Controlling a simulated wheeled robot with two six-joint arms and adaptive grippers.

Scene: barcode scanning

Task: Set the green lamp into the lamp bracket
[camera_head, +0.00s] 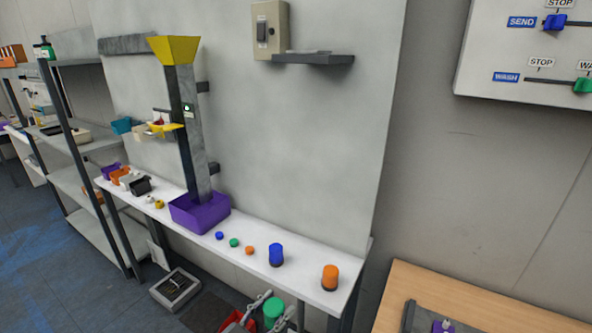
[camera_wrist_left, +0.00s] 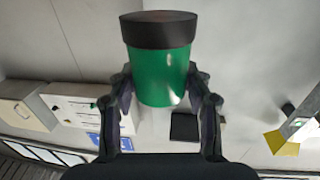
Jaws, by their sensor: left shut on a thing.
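The green lamp (camera_wrist_left: 161,70) is a green cylinder with a black base. My left gripper (camera_wrist_left: 160,92) is shut on its green body; the black base points away from the palm in the left wrist view. In the head view the lamp (camera_head: 273,311) shows between the fingers of my left gripper (camera_head: 270,301) at the bottom edge, in front of the white shelf. A dark bracket (camera_head: 325,59), which looks like the lamp bracket, juts from the grey wall panel beside a beige switch box (camera_head: 270,30). Lamp and bracket are well apart. My right gripper is not in view.
The white shelf (camera_head: 305,279) holds a blue lamp (camera_head: 276,255), an orange lamp (camera_head: 330,277), small coloured balls and a purple bin (camera_head: 200,212) below a yellow-topped column (camera_head: 182,100). A wooden table (camera_head: 480,295) stands at lower right. The wall below the bracket is clear.

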